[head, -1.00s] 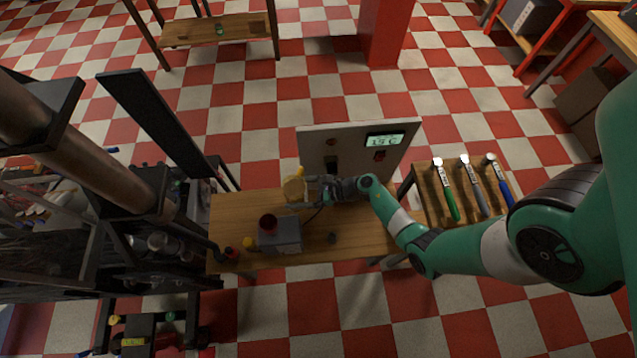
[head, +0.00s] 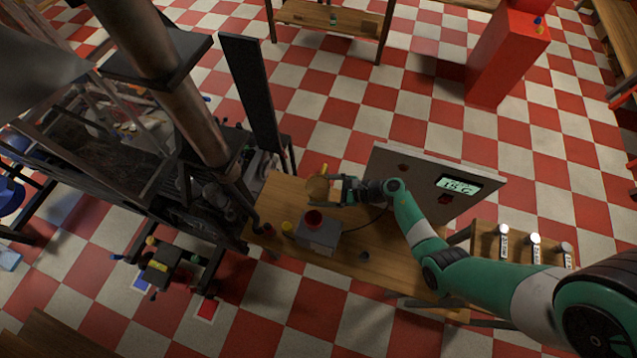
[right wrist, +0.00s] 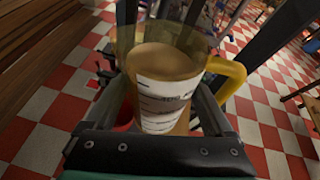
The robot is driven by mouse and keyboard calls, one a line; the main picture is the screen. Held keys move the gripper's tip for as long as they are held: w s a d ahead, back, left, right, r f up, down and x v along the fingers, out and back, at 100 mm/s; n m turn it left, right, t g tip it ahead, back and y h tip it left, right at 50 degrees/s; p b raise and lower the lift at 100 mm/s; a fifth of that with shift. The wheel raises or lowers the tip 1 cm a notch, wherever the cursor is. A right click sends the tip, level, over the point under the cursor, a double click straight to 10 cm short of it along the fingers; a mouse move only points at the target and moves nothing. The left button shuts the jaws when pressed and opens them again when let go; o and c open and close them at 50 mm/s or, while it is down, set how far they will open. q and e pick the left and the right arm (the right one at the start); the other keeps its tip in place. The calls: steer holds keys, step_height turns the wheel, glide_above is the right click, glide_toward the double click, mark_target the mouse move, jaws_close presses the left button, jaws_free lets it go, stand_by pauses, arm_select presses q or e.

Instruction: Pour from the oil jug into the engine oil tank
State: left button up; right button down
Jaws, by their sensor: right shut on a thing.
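The oil jug (head: 316,188) is a see-through amber jug with a yellow handle. In the right wrist view the jug (right wrist: 166,78) has a white printed label and brownish oil inside, and looks about upright. My right gripper (head: 330,190) is shut on the jug, with a finger on each side of it. A grey box with a red round funnel-like top, which looks like the engine oil tank (head: 318,236), stands on the wooden table. In the head view the jug is just beyond the red top, not over it. My left gripper is out of view.
A panel with a lit display (head: 459,184) stands at the table's back right. Dark machinery with a thick pipe (head: 178,95) crowds the left.

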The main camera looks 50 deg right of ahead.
steer(key=shift+d+f+n+b, duration=0.2)
steer(key=shift+f+n+b, duration=0.1)
steer(key=shift+f+b, duration=0.35)
steer(key=f+n+h+b, duration=0.1)
steer(key=d+f+n+h+b, duration=0.1)
steer(key=shift+w+f+t+b, duration=0.1)
steer(key=shift+w+t+b, duration=0.1)
steer(key=shift+t+b, duration=0.1)
stand_by(0.7)
steer(key=shift+d+f+n+b, duration=0.1)
steer(key=shift+f+n+b, duration=0.15)
steer(key=shift+n+b, duration=0.25)
steer(key=shift+h, duration=0.3)
stand_by(2.4)
steer(key=shift+f+b, duration=0.25)
steer(key=shift+b, duration=0.3)
steer(key=shift+h, duration=0.3)
